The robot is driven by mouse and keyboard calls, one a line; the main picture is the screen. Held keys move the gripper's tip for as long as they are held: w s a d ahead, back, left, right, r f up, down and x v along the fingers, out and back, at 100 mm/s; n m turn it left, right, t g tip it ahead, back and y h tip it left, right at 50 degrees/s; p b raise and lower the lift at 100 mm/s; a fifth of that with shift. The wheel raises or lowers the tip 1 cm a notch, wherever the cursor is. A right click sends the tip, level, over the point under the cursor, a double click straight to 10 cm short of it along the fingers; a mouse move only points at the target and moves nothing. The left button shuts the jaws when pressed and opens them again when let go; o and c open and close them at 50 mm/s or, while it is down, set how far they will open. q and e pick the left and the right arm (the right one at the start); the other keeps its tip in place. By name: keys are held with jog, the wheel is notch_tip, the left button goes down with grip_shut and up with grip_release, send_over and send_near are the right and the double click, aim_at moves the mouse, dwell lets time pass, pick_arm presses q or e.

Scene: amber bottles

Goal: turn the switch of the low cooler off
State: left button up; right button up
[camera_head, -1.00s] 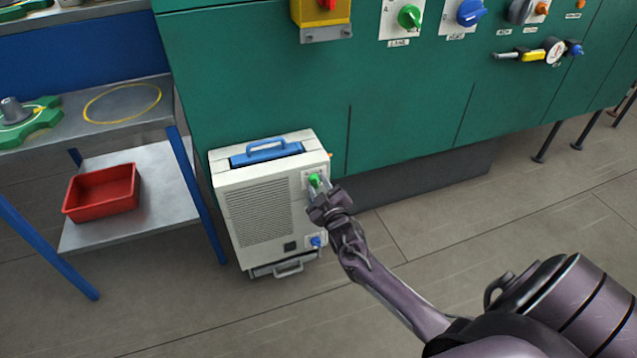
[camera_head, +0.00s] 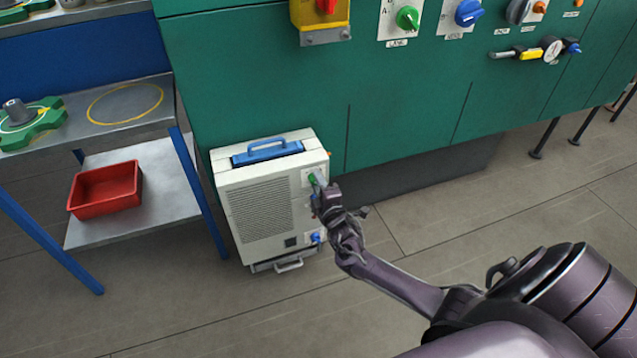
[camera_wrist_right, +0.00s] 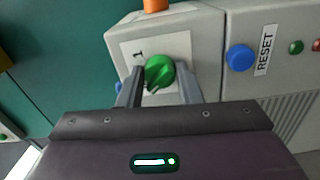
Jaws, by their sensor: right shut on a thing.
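The low cooler (camera_head: 262,205) is a cream box with a blue top handle, standing on the floor against the green cabinet. Its green switch knob (camera_head: 313,179) is on the upper right of the front. In the right wrist view the green knob (camera_wrist_right: 159,70) sits on a white plate marked 1, between the two fingers. My right gripper (camera_head: 318,187) is at the knob and shut on it; it also shows in the wrist view (camera_wrist_right: 160,85). The fingers hide part of the knob's sides. My left gripper is not in view.
A blue reset button (camera_wrist_right: 240,58) is beside the knob, and an orange part (camera_wrist_right: 156,5) is above it. A blue-legged shelf with a red bin (camera_head: 105,190) stands left of the cooler. Open floor (camera_head: 210,325) lies in front.

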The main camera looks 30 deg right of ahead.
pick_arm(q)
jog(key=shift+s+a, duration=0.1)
pick_arm(e)
jog(key=shift+f+n, duration=0.1)
jog(key=shift+n, duration=0.6)
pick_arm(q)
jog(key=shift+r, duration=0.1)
pick_arm(e)
jog(key=o, duration=1)
jog(key=shift+c, duration=0.2)
jog(key=shift+s, duration=0.1)
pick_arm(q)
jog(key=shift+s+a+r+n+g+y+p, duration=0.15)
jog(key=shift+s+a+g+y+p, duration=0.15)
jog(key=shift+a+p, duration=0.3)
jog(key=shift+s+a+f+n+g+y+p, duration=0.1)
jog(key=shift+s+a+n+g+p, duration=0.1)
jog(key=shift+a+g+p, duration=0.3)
pick_arm(e)
jog(key=v, duration=0.7)
jog(key=shift+s+a, duration=0.15)
jog(key=shift+s, duration=0.2)
